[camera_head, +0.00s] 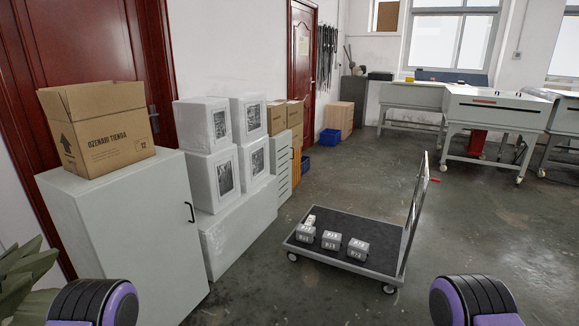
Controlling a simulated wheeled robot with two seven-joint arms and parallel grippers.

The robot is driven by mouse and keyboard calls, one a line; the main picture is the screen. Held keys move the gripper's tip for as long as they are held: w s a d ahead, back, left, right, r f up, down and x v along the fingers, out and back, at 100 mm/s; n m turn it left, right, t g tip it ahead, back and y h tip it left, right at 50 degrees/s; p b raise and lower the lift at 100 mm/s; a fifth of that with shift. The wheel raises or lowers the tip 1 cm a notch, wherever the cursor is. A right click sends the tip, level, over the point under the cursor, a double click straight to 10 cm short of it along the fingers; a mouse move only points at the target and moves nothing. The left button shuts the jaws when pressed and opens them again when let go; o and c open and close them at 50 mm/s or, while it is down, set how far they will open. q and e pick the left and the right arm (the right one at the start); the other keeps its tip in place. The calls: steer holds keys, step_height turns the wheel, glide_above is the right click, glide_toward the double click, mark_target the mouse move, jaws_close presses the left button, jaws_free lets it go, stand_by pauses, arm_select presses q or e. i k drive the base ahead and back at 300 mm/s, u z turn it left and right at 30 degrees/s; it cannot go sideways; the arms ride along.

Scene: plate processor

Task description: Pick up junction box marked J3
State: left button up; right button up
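Several small grey boxes sit close together on the black deck of a flat cart (350,262), in the middle right of the head view. One box (305,236) is at the left, one (330,241) is in the middle and one (357,250) is at the right. They carry white markings too small to read surely, so I cannot tell which is J3. Only purple and black parts of my arms show at the bottom corners. Neither gripper is in view.
The cart's upright handle (415,215) rises on its right side. A grey cabinet (125,235) with an open cardboard box (98,127) on top and stacked white boxes (207,122) line the left wall. Grey workbenches (497,108) stand at the back right. Floor around the cart is clear.

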mark_target(304, 233)
steer(key=i, duration=3.25)
steer(key=z, duration=0.85)
steer(key=i, duration=0.5)
